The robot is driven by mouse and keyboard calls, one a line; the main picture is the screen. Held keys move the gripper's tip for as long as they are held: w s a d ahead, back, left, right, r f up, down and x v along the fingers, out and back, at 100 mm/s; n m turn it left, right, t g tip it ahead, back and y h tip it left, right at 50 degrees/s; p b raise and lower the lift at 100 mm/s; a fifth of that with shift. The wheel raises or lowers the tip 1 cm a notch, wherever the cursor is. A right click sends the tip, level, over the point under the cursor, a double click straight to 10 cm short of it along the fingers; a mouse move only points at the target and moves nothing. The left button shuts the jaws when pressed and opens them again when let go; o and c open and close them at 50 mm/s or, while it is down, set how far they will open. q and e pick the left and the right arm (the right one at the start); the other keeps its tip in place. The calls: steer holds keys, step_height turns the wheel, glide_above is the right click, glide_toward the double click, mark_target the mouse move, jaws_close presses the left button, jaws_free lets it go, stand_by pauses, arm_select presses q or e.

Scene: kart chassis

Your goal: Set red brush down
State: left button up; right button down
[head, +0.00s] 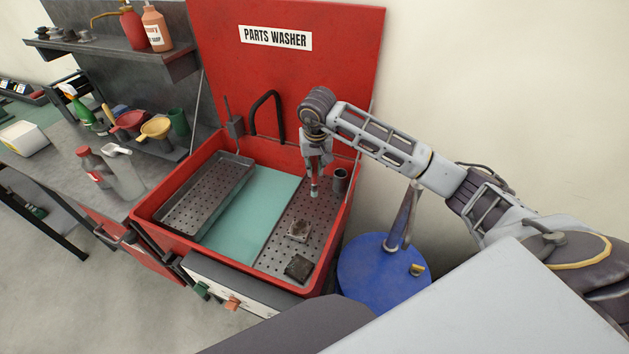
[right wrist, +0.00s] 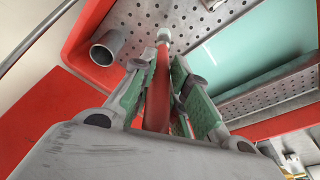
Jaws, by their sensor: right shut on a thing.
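The red brush (right wrist: 160,75) is held in my right gripper (right wrist: 160,85), whose green-padded fingers close on its red handle in the right wrist view. The brush points down with its pale tip towards the perforated shelf. In the head view my right gripper (head: 316,165) is over the right perforated shelf (head: 318,212) of the red parts washer (head: 150,222). The pale tip (head: 314,192) shows just below the gripper. I cannot tell whether the tip touches the shelf. My left gripper is not in view.
A grey cup (head: 340,180) stands on the shelf close to the right of the gripper. Two dirty metal parts, a lighter block (head: 298,231) and a dark one (head: 298,267), lie nearer the front. A perforated tray (head: 207,195) is at the left. The black hose (head: 266,112) arches behind.

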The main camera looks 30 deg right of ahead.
mark_target(314, 182)
steer(key=shift+f, duration=1.25)
steer(key=shift+f+p, duration=0.5)
steer(key=shift+f, duration=1.55)
steer(key=c, duration=1.4)
jaws_free()
steer(key=shift+r, duration=0.2)
